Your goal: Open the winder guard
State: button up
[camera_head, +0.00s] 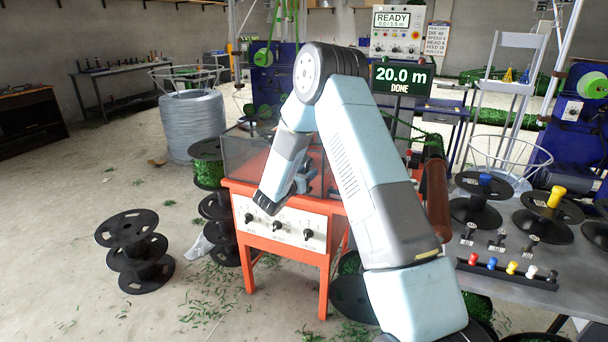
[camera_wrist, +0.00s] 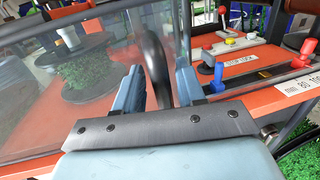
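The winder guard is a clear panel (camera_wrist: 40,110) over the orange winder; it looks down in both views, and in the head view its left part (camera_head: 238,153) shows. A black curved handle (camera_wrist: 152,50) stands at the guard in the wrist view. My gripper (camera_wrist: 160,82) has its two blue fingers either side of this handle, with a narrow gap between them. Whether both fingers press on the handle I cannot tell. In the head view my forearm hides most of the guard and the handle.
Behind the panel is a spool with green wire (camera_wrist: 92,75). A stop-lock label (camera_wrist: 240,58) and coloured knobs (camera_wrist: 220,42) lie to the right. The winder's knob panel (camera_head: 278,222) faces front. A bench with spools (camera_head: 500,265) stands right; black reels (camera_head: 135,250) stand left.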

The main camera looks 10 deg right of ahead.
grip_shut()
